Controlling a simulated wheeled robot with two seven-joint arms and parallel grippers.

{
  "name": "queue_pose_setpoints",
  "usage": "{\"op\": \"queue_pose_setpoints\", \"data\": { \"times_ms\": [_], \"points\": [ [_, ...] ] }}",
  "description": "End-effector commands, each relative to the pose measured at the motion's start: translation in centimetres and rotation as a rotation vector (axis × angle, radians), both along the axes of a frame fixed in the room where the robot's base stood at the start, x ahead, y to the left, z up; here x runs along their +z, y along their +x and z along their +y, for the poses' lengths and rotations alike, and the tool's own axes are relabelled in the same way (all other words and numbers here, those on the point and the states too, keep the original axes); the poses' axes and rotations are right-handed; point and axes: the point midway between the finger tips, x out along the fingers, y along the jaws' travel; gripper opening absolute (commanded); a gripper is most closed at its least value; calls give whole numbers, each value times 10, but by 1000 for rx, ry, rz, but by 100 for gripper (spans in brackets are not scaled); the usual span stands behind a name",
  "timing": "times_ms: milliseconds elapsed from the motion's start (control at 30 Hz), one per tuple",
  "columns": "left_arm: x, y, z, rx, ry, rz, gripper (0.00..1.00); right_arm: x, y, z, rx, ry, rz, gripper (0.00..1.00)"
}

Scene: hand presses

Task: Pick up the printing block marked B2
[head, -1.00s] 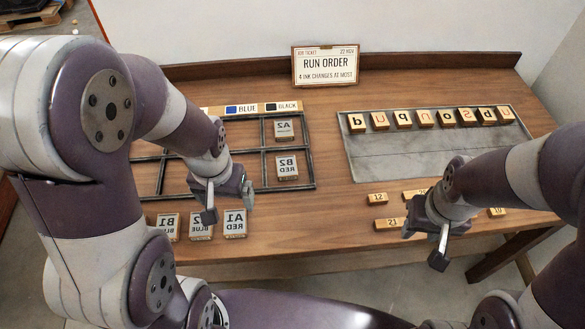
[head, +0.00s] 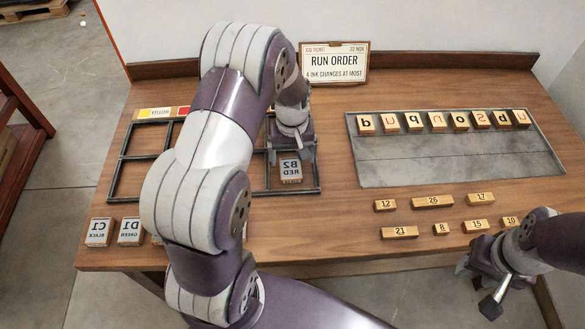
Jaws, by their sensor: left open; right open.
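The block marked B2 RED (head: 290,170), with mirrored lettering, lies in the lower right compartment of the dark-framed rack (head: 318,172). My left gripper (head: 291,150) is open and sits above the far edge of B2, pointing down. I cannot tell whether its fingers touch the block. My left arm hides the middle of the rack, and the A2 compartment behind the gripper is covered. My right gripper (head: 484,290) is open and empty, off the table's front edge at the right.
Blocks C1 (head: 98,232) and D1 (head: 131,231) lie at the front left; others there are hidden by my arm. A metal tray (head: 450,165) holds a row of letter blocks. Several numbered wooden pieces (head: 432,202) lie before it. A RUN ORDER card (head: 335,62) stands at the back.

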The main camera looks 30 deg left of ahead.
Motion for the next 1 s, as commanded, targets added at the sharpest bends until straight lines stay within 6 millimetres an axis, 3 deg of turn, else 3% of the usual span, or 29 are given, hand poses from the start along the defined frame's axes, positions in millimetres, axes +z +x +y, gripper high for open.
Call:
{"op": "queue_pose_setpoints", "data": {
  "times_ms": [200, 467, 667, 1000],
  "points": [
    [-38, 1, 4, -1, 0, 2, 89, 4, 0, 0, 0, 0, 0, 43],
    [-44, 1, 4, -1, 0, 0, 89, 4, 0, 0, 0, 0, 0, 43],
    [-43, 1, 4, -1, 0, 0, 28, 4, 0, 0, 0, 0, 0, 43],
    [-40, 2, 4, -2, 0, -2, 26, 3, 0, 0, 0, 0, 0, 43]
  ]
}}
